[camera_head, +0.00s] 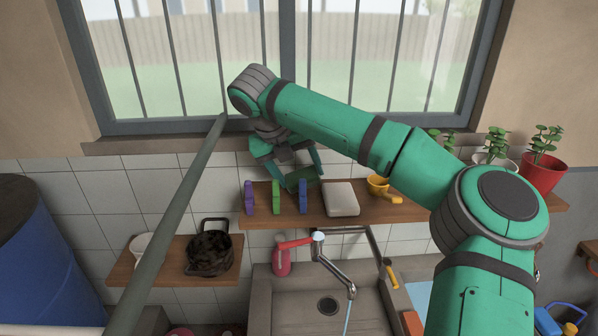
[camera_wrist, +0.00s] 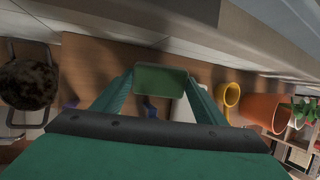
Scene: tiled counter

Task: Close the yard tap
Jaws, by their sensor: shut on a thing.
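The yard tap (camera_head: 331,265) has a chrome spout and a red lever (camera_head: 296,242) pointing left, above the stone sink (camera_head: 285,305). A thin bluish stream of water (camera_head: 347,320) falls from the spout's end. My gripper (camera_head: 303,180) is above the shelf, up and left of the tap and apart from it. It is shut on a dark green block-like thing (camera_wrist: 161,79), seen between the two fingers in the wrist view. The tap does not show in the wrist view.
The shelf (camera_head: 260,211) carries purple, green and blue upright things, a pale block (camera_head: 341,199), a yellow cup (camera_head: 378,185) and potted plants. A pink bottle (camera_head: 281,256) stands left of the tap. A dark pot (camera_head: 209,253) sits on a lower left shelf. A grey pole crosses the left side.

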